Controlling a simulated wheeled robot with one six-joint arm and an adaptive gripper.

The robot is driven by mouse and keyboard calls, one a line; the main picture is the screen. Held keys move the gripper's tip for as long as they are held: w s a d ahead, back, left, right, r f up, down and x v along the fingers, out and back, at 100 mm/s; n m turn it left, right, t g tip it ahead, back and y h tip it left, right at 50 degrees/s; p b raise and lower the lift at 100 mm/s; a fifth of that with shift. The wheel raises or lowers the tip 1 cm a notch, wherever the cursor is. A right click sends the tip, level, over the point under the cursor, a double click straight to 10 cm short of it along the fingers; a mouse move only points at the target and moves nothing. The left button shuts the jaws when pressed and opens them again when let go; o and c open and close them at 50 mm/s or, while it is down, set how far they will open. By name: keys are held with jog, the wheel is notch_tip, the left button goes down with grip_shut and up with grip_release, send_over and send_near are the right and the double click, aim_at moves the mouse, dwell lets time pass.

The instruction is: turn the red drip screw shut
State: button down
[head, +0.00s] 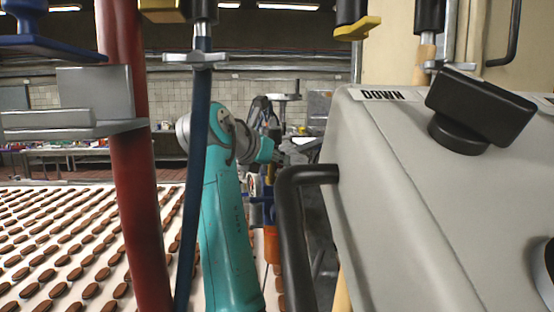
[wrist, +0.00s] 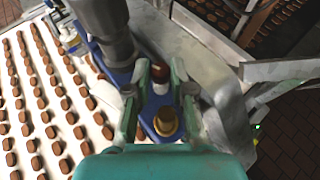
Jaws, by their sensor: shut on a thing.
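In the wrist view my gripper (wrist: 160,78) reaches forward with one teal finger on each side of a small dark red knob (wrist: 160,70), which looks like the red drip screw. The fingers are shut on it. The screw sits on a blue fitting (wrist: 147,111), with a brass cap (wrist: 166,121) nearer the camera, below the fingertips. How far the screw is turned cannot be seen. In the head view my teal arm stands in the middle; the fingertips and screw cannot be made out there.
A grey cylinder (wrist: 102,20) stands close to the left finger. Rows of brown biscuits lie on the white belt (head: 190,262). A grey box (head: 400,190) with a black knob (head: 478,108) and black handle (head: 290,220) is at right. A red pipe (head: 130,180) stands left.

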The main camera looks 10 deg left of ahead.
jog(key=c, duration=1)
grip_release()
notch_tip(320, 180, up, 10)
jog(key=shift+f, duration=0.1)
